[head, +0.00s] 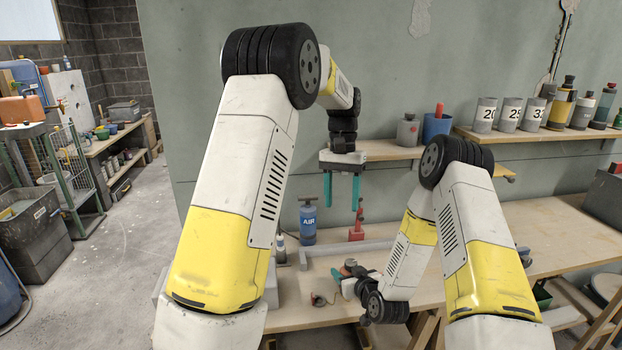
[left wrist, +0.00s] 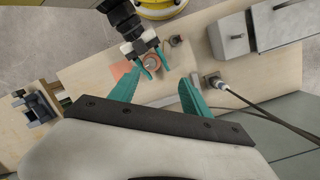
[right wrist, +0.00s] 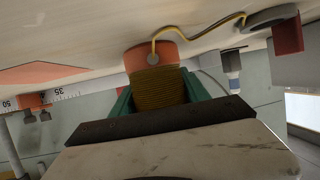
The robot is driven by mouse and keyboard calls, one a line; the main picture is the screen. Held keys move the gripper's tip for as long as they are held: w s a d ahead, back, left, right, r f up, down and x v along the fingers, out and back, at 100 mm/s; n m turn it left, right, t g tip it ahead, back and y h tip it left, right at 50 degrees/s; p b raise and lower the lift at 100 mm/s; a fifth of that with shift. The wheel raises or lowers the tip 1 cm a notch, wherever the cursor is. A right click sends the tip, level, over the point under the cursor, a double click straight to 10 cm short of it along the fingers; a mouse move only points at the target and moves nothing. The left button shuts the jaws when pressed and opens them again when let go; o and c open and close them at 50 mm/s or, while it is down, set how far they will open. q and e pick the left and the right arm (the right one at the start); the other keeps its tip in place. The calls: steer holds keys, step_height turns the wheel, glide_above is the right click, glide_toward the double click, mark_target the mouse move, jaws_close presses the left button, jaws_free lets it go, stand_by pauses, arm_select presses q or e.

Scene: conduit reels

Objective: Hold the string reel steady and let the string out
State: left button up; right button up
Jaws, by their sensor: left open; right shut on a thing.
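The string reel (right wrist: 152,57) has an orange flange and yellow-brown string wound on its body. In the right wrist view it sits between the teal fingers of my right gripper (right wrist: 158,98), which is shut on it. A length of string (right wrist: 200,37) runs from the flange to a round grey piece (right wrist: 268,17) on the bench. The reel also shows from above in the left wrist view (left wrist: 152,66), with my right gripper (left wrist: 153,67) around it. My left gripper (head: 342,190) is open and empty, fingers down, above the bench. Its spread fingers also show in the left wrist view (left wrist: 157,95).
A blue AIR canister (head: 308,222) and a red tool (head: 357,227) stand at the back of the bench. A flat orange patch (right wrist: 45,73) lies beside the reel. A shelf (head: 540,137) with cans runs along the wall. The right bench top (head: 530,235) is mostly clear.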

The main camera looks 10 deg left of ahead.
arm_select(q)
steer(key=s+a+r+n+t+h, duration=0.1)
steer(key=s+a+r+t, duration=0.2)
steer(key=s+a+r, duration=0.3)
steer(key=shift+s+a+r+h, duration=0.25)
steer(key=shift+s+r+h, duration=0.05)
steer(key=shift+s+r, duration=1.85)
steer(key=n+g+y, duration=0.1)
steer(key=n+y, duration=0.1)
steer(key=n, duration=0.1)
glide_toward(351, 262)
steer(key=shift+n, duration=0.3)
step_height(351, 262, down, 9)
steer(key=shift+r, duration=0.15)
steer(key=shift+c, duration=0.3)
